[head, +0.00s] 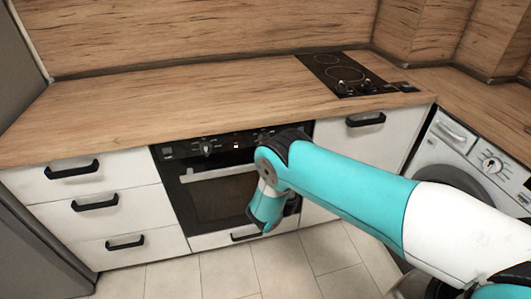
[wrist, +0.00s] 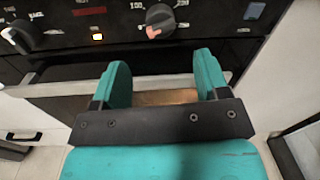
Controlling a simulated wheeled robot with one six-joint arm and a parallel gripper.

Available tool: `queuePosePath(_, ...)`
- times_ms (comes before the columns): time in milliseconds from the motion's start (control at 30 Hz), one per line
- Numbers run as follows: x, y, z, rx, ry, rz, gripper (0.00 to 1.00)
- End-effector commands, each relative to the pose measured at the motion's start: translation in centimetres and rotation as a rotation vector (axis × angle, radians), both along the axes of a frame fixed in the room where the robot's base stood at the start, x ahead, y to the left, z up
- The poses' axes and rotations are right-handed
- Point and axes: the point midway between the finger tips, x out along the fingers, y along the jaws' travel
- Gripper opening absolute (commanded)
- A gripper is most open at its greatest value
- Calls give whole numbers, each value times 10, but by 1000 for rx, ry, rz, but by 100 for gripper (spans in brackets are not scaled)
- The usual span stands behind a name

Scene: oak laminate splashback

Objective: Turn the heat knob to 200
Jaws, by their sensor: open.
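The heat knob (wrist: 160,20) is a round grey knob near the top of the wrist view, with white numbers around it and 100 readable at its upper left. A small orange mark shows on its lower face; I cannot tell its exact setting. My gripper (wrist: 163,76) is open and empty, its two teal fingers apart. The knob lies beyond the fingertips, above the gap between them, and is not touched. In the head view the oven (head: 185,205) is partly behind my arm, which hides the fingertips.
A second knob (wrist: 20,36) is at the panel's left, also seen in the head view (head: 207,149). The oven handle (head: 205,174) runs below the panel. White drawers (head: 95,190) flank the oven, a hob (head: 345,75) is above right, and a washing machine (head: 465,160) is at right.

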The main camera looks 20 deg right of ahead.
Motion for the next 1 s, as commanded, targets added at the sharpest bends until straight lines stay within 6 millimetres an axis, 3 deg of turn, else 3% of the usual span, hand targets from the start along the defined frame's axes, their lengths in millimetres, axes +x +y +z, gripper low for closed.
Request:
queuePosePath(33, 2, -1, -7, 1, -1, -1, 68)
queuePosePath(600, 81, -6, -1, 4, -3, -4, 68)
queuePosePath(1000, 90, -6, 1, 0, 0, 0, 68)
